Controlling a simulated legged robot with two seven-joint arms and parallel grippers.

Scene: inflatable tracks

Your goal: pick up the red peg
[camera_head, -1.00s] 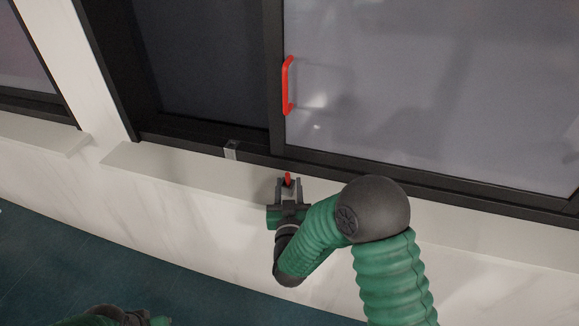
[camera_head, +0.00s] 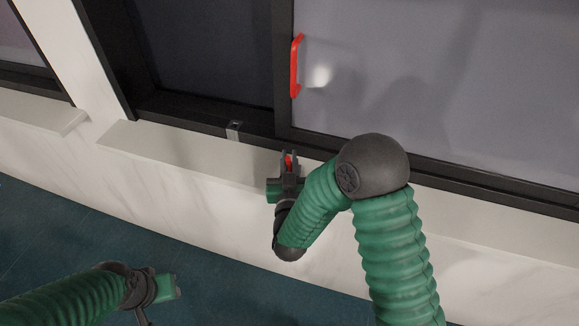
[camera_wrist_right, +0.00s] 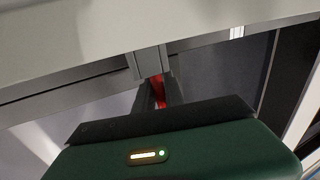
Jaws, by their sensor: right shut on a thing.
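The red peg (camera_head: 288,161) is a small upright piece at the white window sill. My right gripper (camera_head: 289,157) is shut on it, with a dark finger on either side. In the right wrist view the red peg (camera_wrist_right: 158,91) shows as a narrow strip between the fingers (camera_wrist_right: 160,88); the rest of it is hidden. Whether its lower end touches the sill cannot be told. My left gripper (camera_head: 170,287) is at the lower left, over the dark floor and away from the peg; its fingers are not clear.
The white sill (camera_head: 190,157) runs below a dark window frame (camera_head: 370,160). A red handle (camera_head: 296,66) is on the window's pane. A small metal bracket (camera_head: 234,130) sits on the lower frame. The sill left of the right gripper is clear.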

